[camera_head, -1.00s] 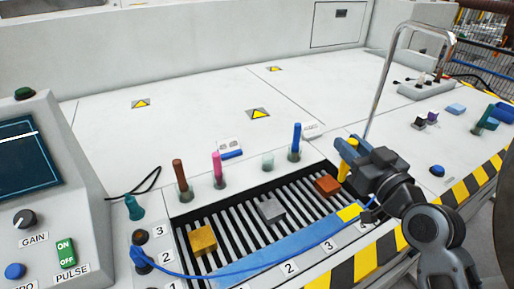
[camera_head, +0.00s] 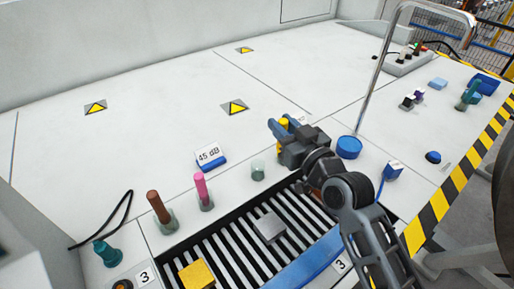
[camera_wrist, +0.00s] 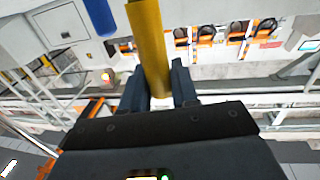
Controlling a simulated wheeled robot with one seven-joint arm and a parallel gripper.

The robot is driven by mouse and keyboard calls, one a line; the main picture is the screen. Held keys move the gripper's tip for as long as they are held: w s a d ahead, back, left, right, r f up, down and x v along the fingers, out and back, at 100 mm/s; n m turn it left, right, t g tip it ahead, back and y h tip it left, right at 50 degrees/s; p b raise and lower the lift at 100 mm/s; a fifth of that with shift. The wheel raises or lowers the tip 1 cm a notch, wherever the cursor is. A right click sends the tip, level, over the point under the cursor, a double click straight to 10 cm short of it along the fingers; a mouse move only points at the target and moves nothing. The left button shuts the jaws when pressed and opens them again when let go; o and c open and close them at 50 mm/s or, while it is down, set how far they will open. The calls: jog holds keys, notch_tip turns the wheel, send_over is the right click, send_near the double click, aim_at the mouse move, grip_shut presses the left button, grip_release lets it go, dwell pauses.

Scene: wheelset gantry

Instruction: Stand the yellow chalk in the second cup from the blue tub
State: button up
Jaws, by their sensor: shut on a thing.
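My gripper (camera_head: 283,130) is shut on the yellow chalk (camera_head: 283,122), raised above the bench at the right end of the cup row. In the wrist view the chalk (camera_wrist: 149,48) stands between the jaws of my gripper (camera_wrist: 159,85). Its lower end is hidden in the head view. An empty clear cup (camera_head: 257,170) stands left of and below my gripper in the picture. Further left, one cup holds pink chalk (camera_head: 202,186) and another holds brown chalk (camera_head: 158,207). A round blue tub (camera_head: 348,147) stands right of my gripper. The blue chalk's cup is hidden.
A slatted grate (camera_head: 236,256) with a grey block (camera_head: 269,227) and a yellow block (camera_head: 196,276) lies before the cups. A "45 dB" block (camera_head: 210,157) sits behind them. A metal hoop (camera_head: 376,80) rises behind the tub. The bench behind is mostly clear.

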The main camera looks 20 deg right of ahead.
jog(key=w+a+f, duration=0.2)
jog(key=a+f, duration=0.3)
jog(key=f, duration=0.2)
jog(key=shift+w+f, duration=0.25)
jog(key=shift+w, duration=0.1)
jog(key=shift+f, duration=0.1)
jog(key=o, duration=0.9)
